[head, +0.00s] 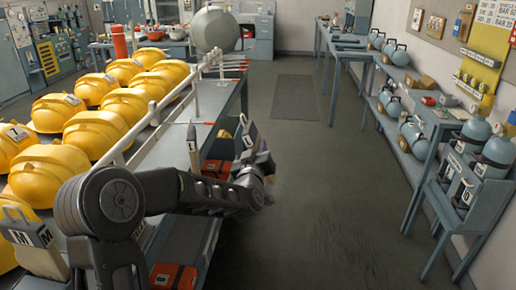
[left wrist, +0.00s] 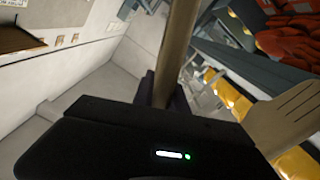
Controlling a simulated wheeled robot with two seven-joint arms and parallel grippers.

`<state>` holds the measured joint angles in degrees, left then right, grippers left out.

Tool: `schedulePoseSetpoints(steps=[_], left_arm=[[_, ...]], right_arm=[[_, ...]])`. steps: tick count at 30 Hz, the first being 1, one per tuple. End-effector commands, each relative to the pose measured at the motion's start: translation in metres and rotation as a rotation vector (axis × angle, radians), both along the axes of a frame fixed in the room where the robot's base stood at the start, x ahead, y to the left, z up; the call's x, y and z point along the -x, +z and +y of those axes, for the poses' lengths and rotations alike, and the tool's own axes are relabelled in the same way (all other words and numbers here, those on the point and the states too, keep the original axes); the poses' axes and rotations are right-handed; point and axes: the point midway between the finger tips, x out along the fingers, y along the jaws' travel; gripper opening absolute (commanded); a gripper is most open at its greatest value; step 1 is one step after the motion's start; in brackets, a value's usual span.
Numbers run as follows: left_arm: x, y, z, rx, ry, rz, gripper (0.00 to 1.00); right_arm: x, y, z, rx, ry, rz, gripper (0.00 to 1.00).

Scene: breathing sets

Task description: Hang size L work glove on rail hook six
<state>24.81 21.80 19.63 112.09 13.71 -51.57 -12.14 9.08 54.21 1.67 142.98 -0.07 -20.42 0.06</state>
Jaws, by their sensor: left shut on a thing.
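My left gripper (head: 262,166) reaches out from the left, over the aisle side of the bench, in the head view. In the left wrist view a tan strip of the held glove (left wrist: 178,45) passes between the dark fingers. The white rail (head: 165,103) runs along the bench edge, with red-tipped hooks (head: 236,68) at its far end. Hook numbers are not readable.
Yellow helmets (head: 95,132) fill the bench left of the rail. Gloves marked M (head: 32,240) are at the lower left. Red boxes (head: 174,277) sit below the bench. A shelf (head: 484,200) with blue cylinders lines the right wall. The aisle floor (head: 310,190) is clear.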

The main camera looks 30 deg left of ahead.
Motion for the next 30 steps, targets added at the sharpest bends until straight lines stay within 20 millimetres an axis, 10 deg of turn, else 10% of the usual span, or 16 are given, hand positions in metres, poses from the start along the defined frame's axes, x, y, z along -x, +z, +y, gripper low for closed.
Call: schedulePoseSetpoints(steps=[30], left_arm=[[0.019,-0.004,0.053,-0.001,0.001,0.000,0.00]], right_arm=[[0.000,0.011,0.000,0.000,0.000,0.001,0.43]])
